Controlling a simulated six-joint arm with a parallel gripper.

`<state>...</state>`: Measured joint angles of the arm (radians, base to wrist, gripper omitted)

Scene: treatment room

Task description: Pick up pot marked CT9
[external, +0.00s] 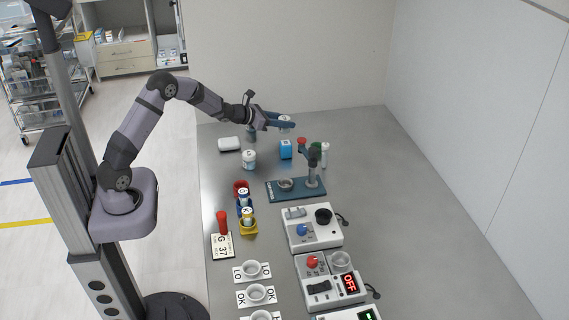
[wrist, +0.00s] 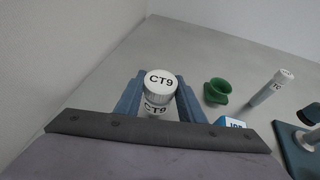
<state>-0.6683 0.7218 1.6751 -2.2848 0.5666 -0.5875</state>
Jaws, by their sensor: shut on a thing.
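The pot marked CT9 (wrist: 160,84) is a small round container with a white lid, lettered CT9 on the top and the side. In the wrist view it sits between the two blue fingers of my gripper (wrist: 161,98), which are shut on it. In the external view the pot (external: 286,122) is at the tips of my gripper (external: 281,123), which appears raised above the far end of the table. The lower part of the pot is partly hidden by my gripper's mount in the wrist view.
A blue box (external: 286,149) stands near the gripper, with a green holder (wrist: 217,91) and a white capped tube (wrist: 271,88) to the right. A white jar (external: 249,159), a stand (external: 312,170) and several devices occupy the nearer table. The table's right side is clear.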

